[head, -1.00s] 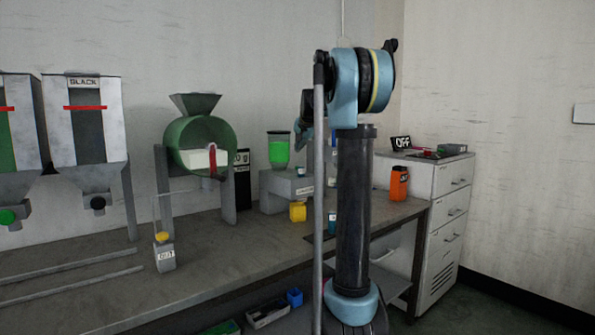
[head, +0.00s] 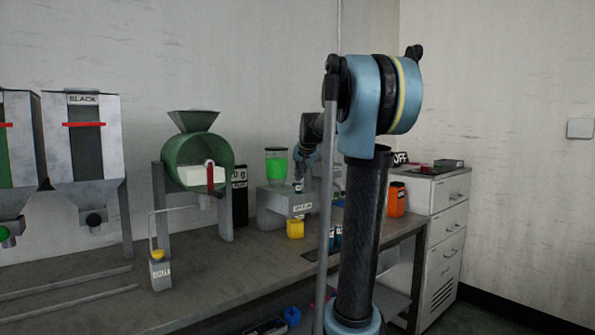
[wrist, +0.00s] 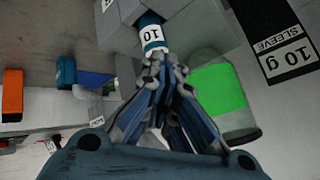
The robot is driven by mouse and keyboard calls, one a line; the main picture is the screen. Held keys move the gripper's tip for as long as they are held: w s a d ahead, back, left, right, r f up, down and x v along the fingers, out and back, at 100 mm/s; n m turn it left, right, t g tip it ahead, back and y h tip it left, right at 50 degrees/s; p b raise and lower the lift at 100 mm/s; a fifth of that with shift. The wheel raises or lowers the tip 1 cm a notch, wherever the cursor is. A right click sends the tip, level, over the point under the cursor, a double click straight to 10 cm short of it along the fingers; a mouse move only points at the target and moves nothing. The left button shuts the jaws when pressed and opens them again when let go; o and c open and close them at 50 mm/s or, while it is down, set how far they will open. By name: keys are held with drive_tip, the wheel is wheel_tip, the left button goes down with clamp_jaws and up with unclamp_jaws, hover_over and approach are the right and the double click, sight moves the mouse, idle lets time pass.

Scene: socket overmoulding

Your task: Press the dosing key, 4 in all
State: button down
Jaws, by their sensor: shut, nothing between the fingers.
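The grey dosing unit (head: 270,201) stands at the back of the bench, with a clear hopper of green material (head: 276,165) on top. A yellow cup (head: 295,229) is at its front. My gripper (head: 298,184) points down at the top of the unit, right of the hopper. In the wrist view my gripper (wrist: 158,66) has its fingertips together and empty, close to a blue piece with a white "10" label (wrist: 151,36). I cannot tell whether this piece is the dosing key, or whether the tips touch it. The hopper (wrist: 218,88) is beside the fingers.
A "10 g SLEEVE" sign (wrist: 282,50) stands near the unit. A green drum machine (head: 185,152) and an "OUT" bottle (head: 160,270) are to the left. An orange container (head: 396,199) is to the right. My arm column hides part of the bench.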

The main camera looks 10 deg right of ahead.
drive_tip(key=s+f+n+g, duration=0.2)
drive_tip(key=s+f, duration=0.8)
drive_tip(key=s, duration=0.5)
drive_tip(key=s+f+n+g, duration=0.2)
drive_tip(key=s+f, duration=0.9)
drive_tip(key=s, duration=0.4)
drive_tip(key=s+f+n+g, duration=0.2)
drive_tip(key=s+f, duration=0.9)
drive_tip(key=s, duration=0.4)
drive_tip(key=shift+s+f+h, duration=0.2)
drive_tip(key=shift+s+h, duration=0.2)
